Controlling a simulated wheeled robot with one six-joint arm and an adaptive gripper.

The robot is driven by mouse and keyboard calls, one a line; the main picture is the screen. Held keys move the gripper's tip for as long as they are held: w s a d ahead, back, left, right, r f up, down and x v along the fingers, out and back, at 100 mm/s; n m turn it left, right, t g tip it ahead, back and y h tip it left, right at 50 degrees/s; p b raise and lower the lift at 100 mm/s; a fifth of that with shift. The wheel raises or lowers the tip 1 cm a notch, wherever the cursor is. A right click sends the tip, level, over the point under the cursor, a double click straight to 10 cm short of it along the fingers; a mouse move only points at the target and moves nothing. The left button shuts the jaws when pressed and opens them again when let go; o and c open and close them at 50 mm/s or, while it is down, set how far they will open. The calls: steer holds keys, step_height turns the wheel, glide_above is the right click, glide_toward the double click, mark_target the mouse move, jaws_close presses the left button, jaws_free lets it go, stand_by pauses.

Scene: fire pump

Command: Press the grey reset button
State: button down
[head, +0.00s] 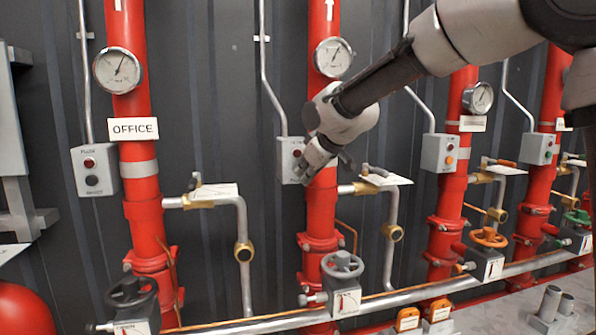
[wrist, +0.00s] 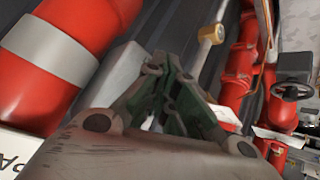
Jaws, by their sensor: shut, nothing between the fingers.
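My gripper (head: 312,168) is shut and empty, in front of the second red riser from the left in the head view. Its fingertips overlap the right side of a grey control box (head: 287,161) there. A red lamp or button (head: 297,153) shows on this box; its lower front is hidden by my gripper, and no grey button can be made out. I cannot tell whether the fingertips touch the box. In the wrist view my gripper's fingers (wrist: 168,88) point at a grey box-like surface (wrist: 116,74) beside a red pipe.
The OFFICE riser's box (head: 95,170) at left has a red and a dark button. Boxes further right have an orange (head: 449,160) and a green lower button. Red pipes (head: 318,235), gauges, brass-fitted side pipes and a valve wheel (head: 342,264) stand close below and around my gripper.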

steer(key=shift+s+d, duration=0.2)
steer(key=shift+s, duration=0.5)
steer(key=s, duration=0.2)
steer(key=s+d, duration=0.1)
steer(key=s, duration=0.1)
steer(key=shift+s+d, duration=0.15)
steer(key=shift+s, duration=0.25)
